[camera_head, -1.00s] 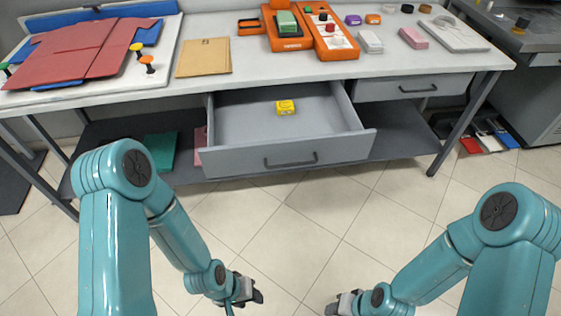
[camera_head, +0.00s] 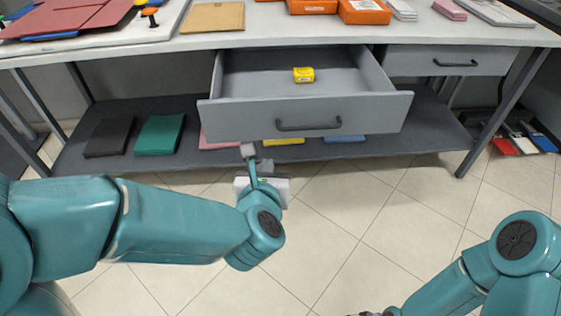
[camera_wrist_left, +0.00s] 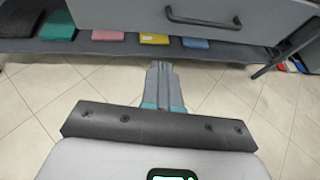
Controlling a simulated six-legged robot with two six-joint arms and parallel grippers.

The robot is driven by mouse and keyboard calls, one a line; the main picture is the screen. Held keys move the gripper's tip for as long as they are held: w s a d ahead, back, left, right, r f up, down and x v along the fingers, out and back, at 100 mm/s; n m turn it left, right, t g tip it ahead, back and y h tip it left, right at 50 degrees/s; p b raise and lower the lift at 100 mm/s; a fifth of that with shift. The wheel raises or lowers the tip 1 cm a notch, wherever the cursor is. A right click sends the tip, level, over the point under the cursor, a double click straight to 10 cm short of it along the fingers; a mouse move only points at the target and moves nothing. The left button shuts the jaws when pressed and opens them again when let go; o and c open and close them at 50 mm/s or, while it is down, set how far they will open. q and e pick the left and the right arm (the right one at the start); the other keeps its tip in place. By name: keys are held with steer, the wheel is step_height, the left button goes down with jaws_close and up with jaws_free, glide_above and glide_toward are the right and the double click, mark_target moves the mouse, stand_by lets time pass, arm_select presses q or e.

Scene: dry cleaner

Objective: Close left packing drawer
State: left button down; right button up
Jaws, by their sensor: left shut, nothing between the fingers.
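The left packing drawer (camera_head: 230,115) is grey with a dark bar handle (camera_head: 308,125) and stands pulled open under the table. A small yellow box (camera_head: 303,75) lies inside it. In the left wrist view the drawer front (camera_wrist_left: 120,14) and its handle (camera_wrist_left: 204,22) are at the top. My left gripper (camera_head: 249,151) is shut and empty, below and in front of the drawer front, left of the handle. It also shows in the left wrist view (camera_wrist_left: 160,66). I cannot tell whether it touches the drawer. My right gripper (camera_head: 362,314) is barely visible at the bottom edge.
A shut drawer (camera_head: 440,62) is at the right. The lower shelf (camera_head: 75,150) holds several folded items, including a green one (camera_head: 160,134). The white tabletop (camera_head: 280,36) carries orange boxes and a tan envelope (camera_head: 213,17). The tiled floor (camera_head: 390,215) in front is clear.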

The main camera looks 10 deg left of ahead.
arm_select(q)
steer(key=w+d+r+x, duration=0.1)
steer(key=r+x, duration=0.1)
steer(key=x, duration=1)
steer(key=shift+w+d+m+h, duration=0.3)
steer(key=shift+w+d, duration=0.05)
steer(key=shift+w, duration=0.1)
arm_select(e)
steer(key=shift+f, duration=0.75)
arm_select(q)
steer(key=shift+f, duration=0.15)
steer(key=shift+w+b, duration=0.15)
steer(key=shift+b, duration=0.15)
